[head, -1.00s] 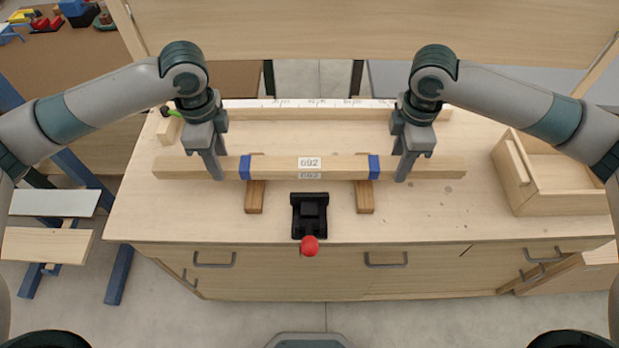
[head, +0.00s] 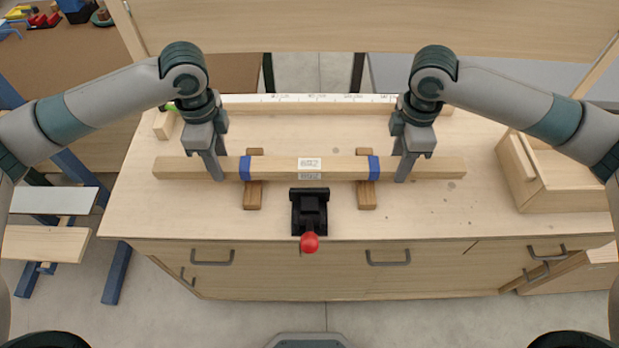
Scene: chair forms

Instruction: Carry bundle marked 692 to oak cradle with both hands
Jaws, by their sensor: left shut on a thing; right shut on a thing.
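The bundle marked 692 (head: 280,170) is a long, pale wooden bar with two blue bands and a white label. It lies level across the middle of the head view. My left gripper (head: 216,173) is shut on it left of the left blue band. My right gripper (head: 404,173) is shut on it right of the right band. Two darker brown wooden blocks, seemingly the oak cradle (head: 253,197), show under and in front of the bundle near the bands.
A black clamp with a red knob (head: 309,242) stands at the bench's front edge, between the blocks. An open wooden box (head: 565,195) is at the right. A white ruler strip (head: 340,98) runs along the back. The bench top (head: 160,215) is clear at front left.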

